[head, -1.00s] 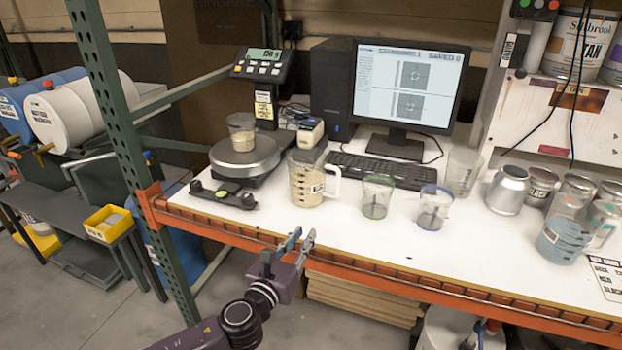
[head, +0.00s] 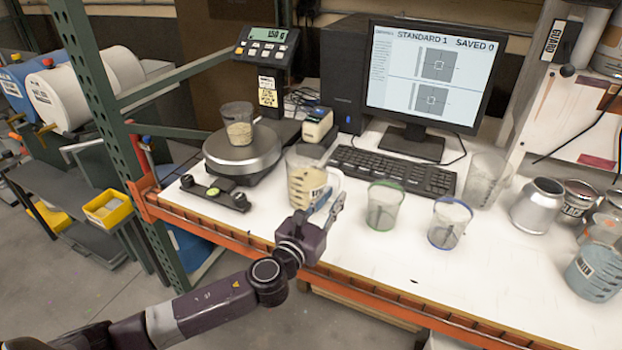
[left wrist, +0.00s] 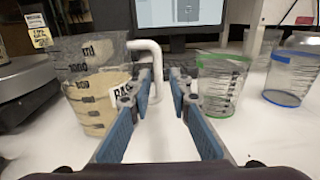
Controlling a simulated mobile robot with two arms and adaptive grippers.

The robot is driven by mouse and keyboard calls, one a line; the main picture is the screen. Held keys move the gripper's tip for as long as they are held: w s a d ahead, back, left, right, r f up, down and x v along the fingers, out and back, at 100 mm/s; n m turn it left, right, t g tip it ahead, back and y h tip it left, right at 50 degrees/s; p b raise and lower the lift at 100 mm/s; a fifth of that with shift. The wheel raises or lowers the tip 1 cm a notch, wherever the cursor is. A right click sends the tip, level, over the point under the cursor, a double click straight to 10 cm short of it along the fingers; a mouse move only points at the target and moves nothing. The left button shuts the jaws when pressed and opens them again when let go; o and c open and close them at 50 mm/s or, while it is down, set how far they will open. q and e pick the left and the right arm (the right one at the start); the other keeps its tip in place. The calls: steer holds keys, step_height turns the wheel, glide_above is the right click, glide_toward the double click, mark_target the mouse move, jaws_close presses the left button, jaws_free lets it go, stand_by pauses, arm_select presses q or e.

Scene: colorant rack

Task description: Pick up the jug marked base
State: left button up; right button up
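The jug marked base (head: 304,181) is a clear measuring jug with beige contents, standing upright on the white bench near its front edge. In the left wrist view the jug (left wrist: 92,88) is at the left, its label partly hidden by a finger. Its white handle (left wrist: 146,45) faces right, and the handle's upright part shows between my fingertips. My left gripper (head: 323,207) is open at the jug's handle side. In the left wrist view the left gripper (left wrist: 162,86) has a clear gap between its blue fingers; contact with the handle cannot be told. My right gripper is not in view.
A green-rimmed cup (head: 383,206) and a blue-rimmed cup (head: 449,223) stand right of the jug. A scale (head: 243,151) holding a small cup (head: 237,128) is to the left. The keyboard (head: 392,172) lies behind. An orange beam (head: 225,236) runs along the bench front.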

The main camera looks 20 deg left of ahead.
mark_target(340, 188)
arm_select(q)
steer(key=shift+w+r+p, duration=0.1)
steer(key=shift+w+p, duration=0.2)
steer(key=shift+w, duration=0.7)
steer(key=shift+w+d, duration=0.15)
steer(key=shift+w, duration=1.65)
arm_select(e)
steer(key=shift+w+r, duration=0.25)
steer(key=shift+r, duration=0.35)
arm_select(q)
steer(key=shift+f, duration=0.2)
steer(key=shift+c, duration=0.2)
jaws_close()
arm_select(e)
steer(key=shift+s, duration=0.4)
arm_select(q)
steer(key=shift+r, duration=0.15)
